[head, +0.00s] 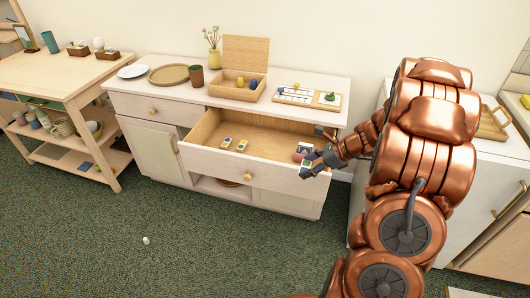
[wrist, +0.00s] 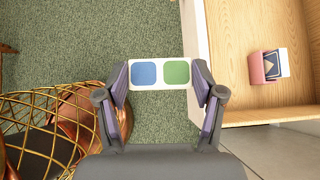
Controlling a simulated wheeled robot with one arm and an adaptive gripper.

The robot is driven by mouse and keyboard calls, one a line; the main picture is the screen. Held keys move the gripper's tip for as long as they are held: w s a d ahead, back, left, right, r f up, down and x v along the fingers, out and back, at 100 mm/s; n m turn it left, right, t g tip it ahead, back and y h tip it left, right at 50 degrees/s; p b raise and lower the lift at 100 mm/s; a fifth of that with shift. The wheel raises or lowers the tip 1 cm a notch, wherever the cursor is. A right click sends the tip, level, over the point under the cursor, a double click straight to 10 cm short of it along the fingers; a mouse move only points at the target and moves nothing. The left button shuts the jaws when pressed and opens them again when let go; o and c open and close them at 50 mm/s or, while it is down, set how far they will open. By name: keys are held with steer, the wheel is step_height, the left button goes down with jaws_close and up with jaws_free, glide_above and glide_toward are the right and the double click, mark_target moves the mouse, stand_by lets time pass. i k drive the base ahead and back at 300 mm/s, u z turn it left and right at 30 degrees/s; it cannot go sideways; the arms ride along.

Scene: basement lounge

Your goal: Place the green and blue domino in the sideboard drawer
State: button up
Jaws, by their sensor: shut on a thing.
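The domino (wrist: 161,74), white with a blue square and a green square, is gripped across its length between the fingers of my gripper (wrist: 160,88). In the wrist view it is over the green carpet, just left of the drawer front. In the head view my gripper (head: 311,168) is at the right end of the open sideboard drawer (head: 268,143), by its front panel. The drawer also shows at the right of the wrist view (wrist: 237,75), with a pink block bearing a dark blue and white face (wrist: 271,65) inside.
Two small yellow-marked pieces (head: 234,143) lie in the drawer's left part. On the sideboard top (head: 215,94) stand an open wooden box (head: 237,92), a domino board (head: 308,96), a cup and a tray. A small white object (head: 146,240) lies on the open carpet.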

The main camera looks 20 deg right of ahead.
mark_target(263, 144)
steer(key=i, duration=1)
